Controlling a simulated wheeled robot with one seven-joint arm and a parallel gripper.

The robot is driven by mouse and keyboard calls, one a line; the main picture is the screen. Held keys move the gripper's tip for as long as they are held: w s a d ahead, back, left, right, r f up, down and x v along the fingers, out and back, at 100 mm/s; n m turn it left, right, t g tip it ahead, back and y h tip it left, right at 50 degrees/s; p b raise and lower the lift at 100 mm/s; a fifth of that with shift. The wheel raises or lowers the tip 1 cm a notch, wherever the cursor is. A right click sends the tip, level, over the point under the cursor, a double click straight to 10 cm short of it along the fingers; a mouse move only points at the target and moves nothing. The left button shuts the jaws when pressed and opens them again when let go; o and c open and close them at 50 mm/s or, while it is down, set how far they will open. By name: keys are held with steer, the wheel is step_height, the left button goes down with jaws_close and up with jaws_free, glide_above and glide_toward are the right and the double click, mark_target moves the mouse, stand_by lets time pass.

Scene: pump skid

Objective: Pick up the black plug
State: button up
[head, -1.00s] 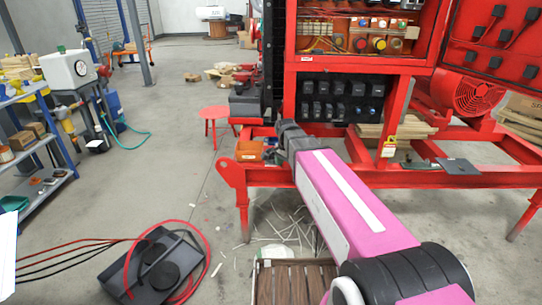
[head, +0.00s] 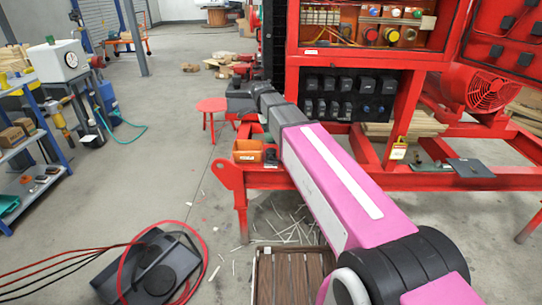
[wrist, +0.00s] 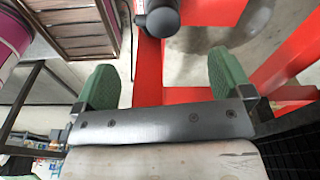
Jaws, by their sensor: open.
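The black plug (head: 271,157) appears as a small dark shape on the red skid frame, just right of the orange bin in the head view. In the wrist view a black rounded piece, which looks like the plug (wrist: 160,16), lies over the red beam at the top edge, partly cut off. My gripper (wrist: 163,80) is open, with its two green fingers spread wide and nothing between them. The plug is beyond the fingertips and apart from them. In the head view my gripper's fingers are hard to make out at the dark end of the arm.
The orange bin (head: 247,150) stands on the frame beside the plug. The red cabinet (head: 345,56) rises behind. A padlock with a yellow tag (head: 399,150) hangs on the right post. A slatted wooden crate (head: 290,280) stands on the floor below. A red stool (head: 211,105) stands behind left.

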mark_target(271, 151)
steer(key=shift+d+f, duration=0.25)
steer(key=shift+f, duration=1.5)
steer(key=shift+d+f, duration=0.2)
steer(key=shift+f, duration=1.6)
steer(key=shift+d+f, duration=0.25)
steer(key=shift+f, duration=1.5)
steer(key=c, duration=1)
